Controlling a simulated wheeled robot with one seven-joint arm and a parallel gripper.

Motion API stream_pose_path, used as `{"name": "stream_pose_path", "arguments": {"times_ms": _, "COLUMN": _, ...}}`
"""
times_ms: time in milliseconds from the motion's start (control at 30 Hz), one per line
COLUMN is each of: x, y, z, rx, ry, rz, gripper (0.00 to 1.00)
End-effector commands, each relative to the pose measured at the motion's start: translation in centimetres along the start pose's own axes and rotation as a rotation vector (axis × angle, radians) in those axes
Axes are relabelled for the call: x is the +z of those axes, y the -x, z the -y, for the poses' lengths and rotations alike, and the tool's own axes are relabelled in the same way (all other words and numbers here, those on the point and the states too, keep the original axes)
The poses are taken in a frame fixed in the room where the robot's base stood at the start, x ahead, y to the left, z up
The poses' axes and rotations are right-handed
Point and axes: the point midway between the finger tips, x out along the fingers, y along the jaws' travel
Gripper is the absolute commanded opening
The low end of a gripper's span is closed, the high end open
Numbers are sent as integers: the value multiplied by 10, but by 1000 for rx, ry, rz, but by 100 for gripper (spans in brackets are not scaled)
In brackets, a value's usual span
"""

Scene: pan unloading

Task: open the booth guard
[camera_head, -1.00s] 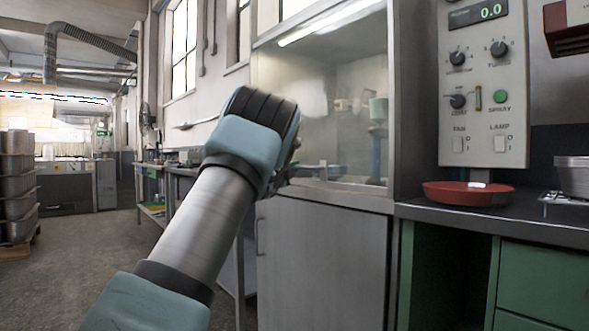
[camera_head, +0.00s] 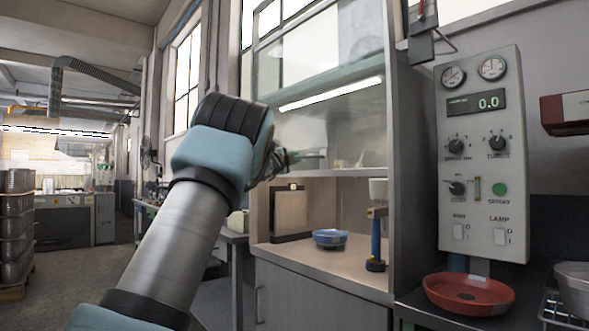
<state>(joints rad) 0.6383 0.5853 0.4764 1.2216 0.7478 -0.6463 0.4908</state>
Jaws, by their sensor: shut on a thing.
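The booth guard (camera_head: 340,145) is a clear glass panel in the front of the metal spray booth. Its lower edge stands raised, leaving an open gap above the booth floor. My gripper (camera_head: 284,158) is at the left part of the guard's lower edge and is shut on it. My blue and black wrist hides most of the fingers, so the exact grip does not show. Through the gap I see a blue bowl (camera_head: 330,238), a blue stand with a wooden top (camera_head: 376,240) and a framed panel (camera_head: 290,212) inside the booth.
A control panel (camera_head: 483,150) with dials, a green button and a 0.0 display is right of the booth. A red dish (camera_head: 468,293) and a metal pan (camera_head: 574,287) sit on the right counter. Stacked pans (camera_head: 18,230) stand far left. Floor between is open.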

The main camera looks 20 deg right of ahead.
Motion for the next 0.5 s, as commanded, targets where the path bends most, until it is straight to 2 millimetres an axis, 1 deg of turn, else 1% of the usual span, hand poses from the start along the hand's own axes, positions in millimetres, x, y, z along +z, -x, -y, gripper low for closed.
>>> {"name": "stream_pose_path", "arguments": {"times_ms": 33, "x": -2, "y": -4, "z": 25, "rx": -3, "ry": 0, "rz": 0, "gripper": 0}}
{"name": "stream_pose_path", "arguments": {"times_ms": 100, "x": -3, "y": -7, "z": 40, "rx": -3, "ry": -1, "rz": -1, "gripper": 0}}
{"name": "stream_pose_path", "arguments": {"times_ms": 200, "x": -4, "y": -10, "z": 58, "rx": -2, "ry": 0, "rz": 0, "gripper": 0}}
{"name": "stream_pose_path", "arguments": {"times_ms": 333, "x": -5, "y": -13, "z": 73, "rx": -1, "ry": -1, "rz": 0, "gripper": 0}}
{"name": "stream_pose_path", "arguments": {"times_ms": 500, "x": -6, "y": -15, "z": 84, "rx": -1, "ry": 0, "rz": 0, "gripper": 0}}
